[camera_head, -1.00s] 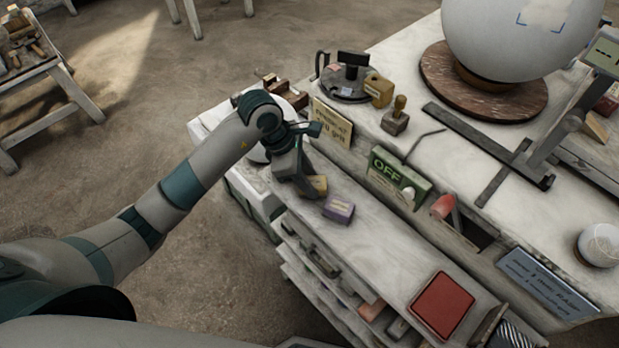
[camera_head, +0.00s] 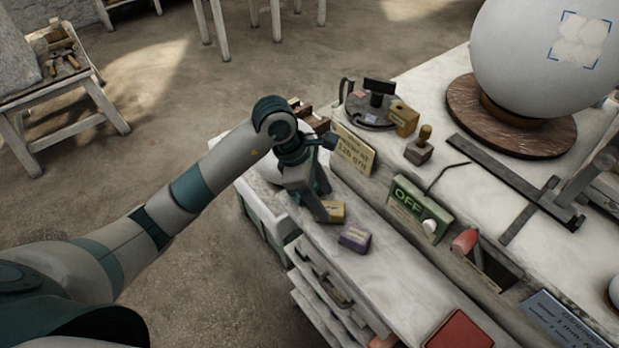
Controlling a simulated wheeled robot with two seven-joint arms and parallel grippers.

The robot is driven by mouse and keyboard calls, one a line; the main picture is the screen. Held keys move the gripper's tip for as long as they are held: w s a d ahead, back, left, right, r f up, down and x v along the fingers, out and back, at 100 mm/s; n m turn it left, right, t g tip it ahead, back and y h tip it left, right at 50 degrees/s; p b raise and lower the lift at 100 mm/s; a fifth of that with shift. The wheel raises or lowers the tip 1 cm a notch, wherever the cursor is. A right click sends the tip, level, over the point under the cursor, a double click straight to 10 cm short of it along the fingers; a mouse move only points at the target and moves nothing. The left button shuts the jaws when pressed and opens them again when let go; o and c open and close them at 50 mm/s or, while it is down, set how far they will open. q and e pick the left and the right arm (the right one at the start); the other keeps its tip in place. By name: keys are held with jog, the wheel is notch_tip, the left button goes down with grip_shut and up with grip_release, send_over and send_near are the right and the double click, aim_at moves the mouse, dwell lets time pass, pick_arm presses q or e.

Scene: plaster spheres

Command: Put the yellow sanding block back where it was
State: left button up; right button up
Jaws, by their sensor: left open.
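The yellow sanding block (camera_head: 337,212) lies on the lower pale shelf of the bench, next to a purple block (camera_head: 355,237). My left gripper (camera_head: 322,210) points down just behind and left of the yellow block, its fingers partly covering that block's left side. The gripper is open; whether its fingers touch the block I cannot tell. Another yellowish block (camera_head: 404,118) stands on the upper bench by a dark round stand. A grit sign (camera_head: 354,150) leans at the shelf's back edge. My right gripper is out of view.
A green OFF box (camera_head: 420,208) and a red-tipped tool (camera_head: 465,242) line the step up to the upper bench. A large white sphere (camera_head: 520,60) rests on a brown round base (camera_head: 462,100). A red pad (camera_head: 460,332) lies at the shelf's near end.

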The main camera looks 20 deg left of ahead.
pick_arm(q)
jog(key=b+v, duration=0.3)
jog(key=v, duration=0.5)
jog(key=shift+a+r, duration=0.15)
jog(key=shift+r, duration=0.1)
dwell(0.5)
